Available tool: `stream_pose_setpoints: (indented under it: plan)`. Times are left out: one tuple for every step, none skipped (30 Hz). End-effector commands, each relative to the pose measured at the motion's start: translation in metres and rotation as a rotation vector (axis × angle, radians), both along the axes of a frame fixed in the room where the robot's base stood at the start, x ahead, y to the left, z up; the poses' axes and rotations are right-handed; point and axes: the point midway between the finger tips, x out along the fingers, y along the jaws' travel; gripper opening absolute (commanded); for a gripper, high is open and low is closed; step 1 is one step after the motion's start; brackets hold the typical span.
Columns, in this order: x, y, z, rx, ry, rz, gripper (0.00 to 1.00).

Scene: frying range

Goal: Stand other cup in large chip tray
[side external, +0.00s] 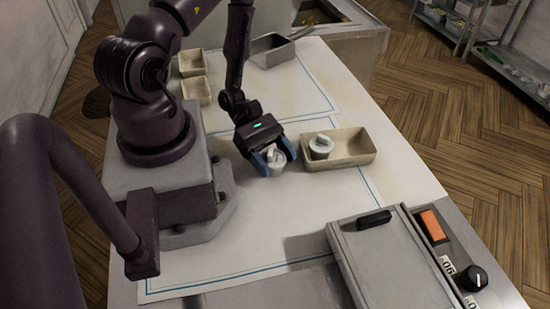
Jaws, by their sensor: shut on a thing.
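A white cup (275,160) is between the fingers of my gripper (273,163), which is shut on it. The cup looks about upright, close to the table top; I cannot tell whether it touches the table. The large chip tray (352,157), beige and rectangular, lies just right of my gripper. The fingers hide part of the held cup.
Two small beige trays (196,90) sit behind, near my base. A grey tray (271,50) stands at the back. A fryer-like unit with a lid (392,262) and orange switch (432,226) stands at the front right. The table in front of my gripper is clear.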

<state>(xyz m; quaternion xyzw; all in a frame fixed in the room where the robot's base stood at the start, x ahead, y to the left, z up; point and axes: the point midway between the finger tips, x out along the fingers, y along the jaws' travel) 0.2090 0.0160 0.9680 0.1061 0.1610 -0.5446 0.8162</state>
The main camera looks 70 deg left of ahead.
Motion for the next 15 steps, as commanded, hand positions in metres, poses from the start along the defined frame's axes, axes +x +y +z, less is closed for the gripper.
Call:
stream_pose_setpoints:
  plan:
    - [0.0000, -0.0003, -0.0018, 0.000, 0.000, 0.000, 0.39]
    - [0.0000, -0.0002, -0.0022, 0.000, 0.000, 0.000, 0.39]
    - [0.0000, -0.0001, -0.0022, 0.000, -0.001, 0.000, 0.39]
    - [0.0001, 0.0000, -0.0020, 0.000, -0.001, 0.000, 0.39]
    - [0.0001, -0.0001, -0.0019, 0.000, -0.001, 0.000, 0.39]
    - [0.0001, 0.0000, -0.0018, 0.000, -0.001, 0.000, 0.39]
    - [0.0001, 0.0000, -0.0018, 0.000, -0.001, 0.000, 0.39]
    - [0.0001, -0.0001, -0.0019, 0.000, -0.001, 0.000, 0.39]
    - [0.0000, -0.0001, -0.0025, 0.000, -0.001, 0.000, 0.39]
    - [0.0000, -0.0001, -0.0033, 0.000, 0.000, 0.000, 0.39]
    - [0.0000, -0.0001, -0.0043, 0.000, 0.000, 0.000, 0.39]
    - [0.0001, 0.0000, -0.0042, 0.000, -0.001, 0.000, 0.69]
    - [0.0001, 0.0000, -0.0041, 0.000, -0.001, 0.000, 0.76]
    - [0.0001, 0.0001, -0.0041, 0.000, -0.001, 0.000, 0.83]
    - [0.0001, 0.0000, -0.0040, 0.000, -0.001, 0.000, 0.88]
